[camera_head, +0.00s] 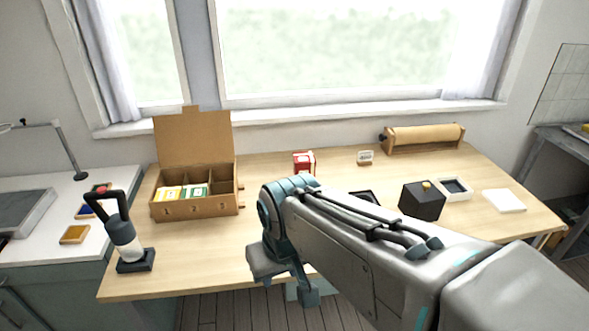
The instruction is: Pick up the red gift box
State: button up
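The red gift box (304,162) is small, red with white on it, and stands upright toward the back middle of the wooden table (210,262). Its lower part is close behind my arm in the picture. My gripper (283,289) is in front of the table's middle, nearer to me than the red box and apart from it. Its dark blocky end points downward. I cannot tell how far apart the fingers are, and I see nothing held in it.
An open cardboard box (195,209) with compartments stands left. A black-handled device (125,240) is at the front left. A small card (365,157), a paper roll (424,137), a black box (421,201), a white-rimmed tray (455,190) and white sheets (503,200) are right.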

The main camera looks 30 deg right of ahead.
aim_at(303, 161)
jog(key=k, duration=0.2)
jog(key=z, duration=1.3)
jog(key=i, duration=0.6)
jog(key=u, duration=0.8)
